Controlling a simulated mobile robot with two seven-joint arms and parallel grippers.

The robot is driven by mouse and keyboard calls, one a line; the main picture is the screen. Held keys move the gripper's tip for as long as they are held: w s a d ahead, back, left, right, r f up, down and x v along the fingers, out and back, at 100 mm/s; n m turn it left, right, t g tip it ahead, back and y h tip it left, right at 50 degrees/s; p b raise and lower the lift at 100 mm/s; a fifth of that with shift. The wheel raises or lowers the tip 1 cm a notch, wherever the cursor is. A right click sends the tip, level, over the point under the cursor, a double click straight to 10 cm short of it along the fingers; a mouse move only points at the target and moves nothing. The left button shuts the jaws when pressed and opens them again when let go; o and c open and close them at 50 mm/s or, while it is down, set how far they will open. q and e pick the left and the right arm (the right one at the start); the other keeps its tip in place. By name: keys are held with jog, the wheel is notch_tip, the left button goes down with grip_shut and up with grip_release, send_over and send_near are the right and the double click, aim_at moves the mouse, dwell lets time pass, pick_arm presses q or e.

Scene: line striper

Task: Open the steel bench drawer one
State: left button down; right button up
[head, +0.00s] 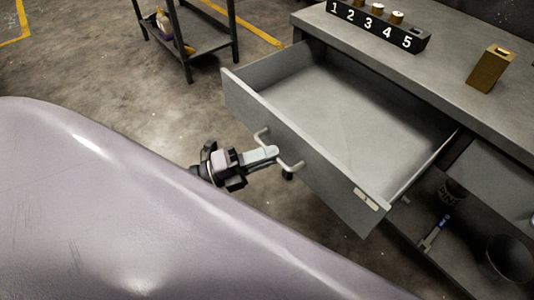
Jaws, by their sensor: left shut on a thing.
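The steel bench drawer one (300,158) is pulled well out of the grey bench, and its empty inside shows. It has a pale bar handle (291,166) on its front and a small label plate (366,199) near the right end. My left gripper (272,153) is at the handle, with its fingers shut on the bar between the two handle ends. My right gripper is not in view.
The grey bench top (440,88) carries a numbered block (375,24) with small cylinders and a brass-coloured block (489,67). Below are a shelf with a dark bucket (510,259) and a tool (434,233). A dark cart (200,35) stands at the back left. Concrete floor is clear between.

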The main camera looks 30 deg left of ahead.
pick_arm(q)
jog(key=c, duration=1.2)
grip_release()
jog(key=shift+o, duration=0.2)
jog(key=shift+a, duration=0.1)
jog(key=v, duration=0.7)
